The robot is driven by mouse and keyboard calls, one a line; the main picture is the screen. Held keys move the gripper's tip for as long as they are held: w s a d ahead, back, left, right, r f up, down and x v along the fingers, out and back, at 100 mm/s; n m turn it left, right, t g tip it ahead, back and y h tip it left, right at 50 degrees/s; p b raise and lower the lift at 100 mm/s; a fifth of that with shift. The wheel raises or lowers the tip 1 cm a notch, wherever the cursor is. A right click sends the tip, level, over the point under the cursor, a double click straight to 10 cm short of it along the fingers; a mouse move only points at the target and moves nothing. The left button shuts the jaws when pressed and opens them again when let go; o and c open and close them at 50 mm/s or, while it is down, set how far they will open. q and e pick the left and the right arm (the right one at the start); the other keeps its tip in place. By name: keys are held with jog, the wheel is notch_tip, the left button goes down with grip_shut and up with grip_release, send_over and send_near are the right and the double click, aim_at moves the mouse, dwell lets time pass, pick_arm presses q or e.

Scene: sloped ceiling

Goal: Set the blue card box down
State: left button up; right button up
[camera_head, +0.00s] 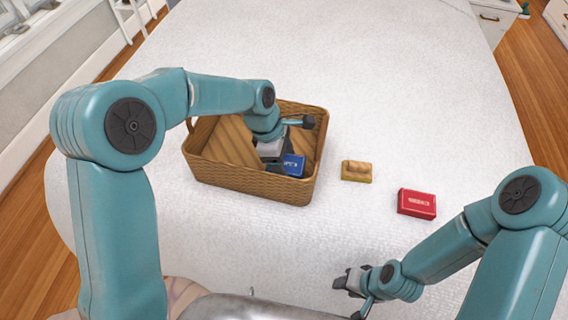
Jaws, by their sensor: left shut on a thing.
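The blue card box (294,165) is inside the wicker basket (247,180), near its front right corner. My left gripper (279,163) reaches down into the basket and is shut on the blue card box. The gripper hides part of the box, and I cannot tell whether the box touches the basket floor. My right gripper (350,286) is low at the front of the table, apart from the objects; its finger opening is not clear.
A tan block with a rounded top (356,171) lies right of the basket. A red box (416,203) lies farther right. The white table (400,85) is clear behind them and in front of the basket.

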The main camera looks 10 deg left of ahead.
pick_arm(q)
notch_tip(320, 180, down, 2)
jog(key=shift+w, duration=0.15)
jog(key=shift+r, duration=0.1)
jog(key=o, duration=1.1)
jog(key=shift+f, duration=0.2)
jog(key=shift+o, duration=0.2)
jog(key=shift+r, duration=0.1)
jog(key=shift+r, duration=0.25)
jog(key=p+v, duration=0.1)
jog(key=v, duration=1)
jog(key=shift+a+r, duration=0.2)
jog(key=shift+r, duration=0.15)
